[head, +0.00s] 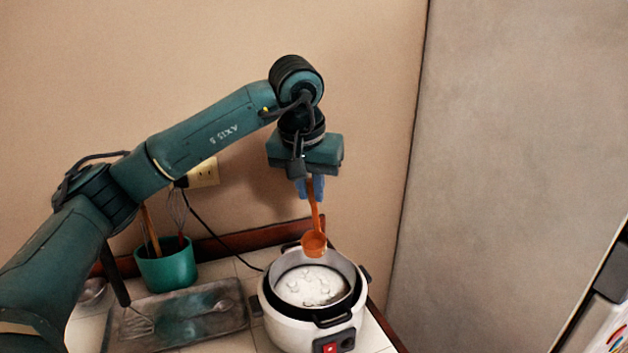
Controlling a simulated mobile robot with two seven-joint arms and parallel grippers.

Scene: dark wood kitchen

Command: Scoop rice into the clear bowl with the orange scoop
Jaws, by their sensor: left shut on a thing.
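My left gripper (310,188) is shut on the handle of the orange scoop (314,243). The scoop hangs down from the gripper, with its bowl above the back part of the open rice cooker. The white rice cooker (283,318) stands on the counter with white rice (308,286) in its inner pot. I cannot tell whether the scoop holds any rice. No clear bowl can be made out in this view. My right gripper is not in view.
A grey metal tray (240,318) with utensils lies left of the cooker. Behind it stands a green pot (166,266) holding utensils. A cord runs from the wall outlet (204,173) toward the cooker. A tall grey surface (510,150) rises at the right.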

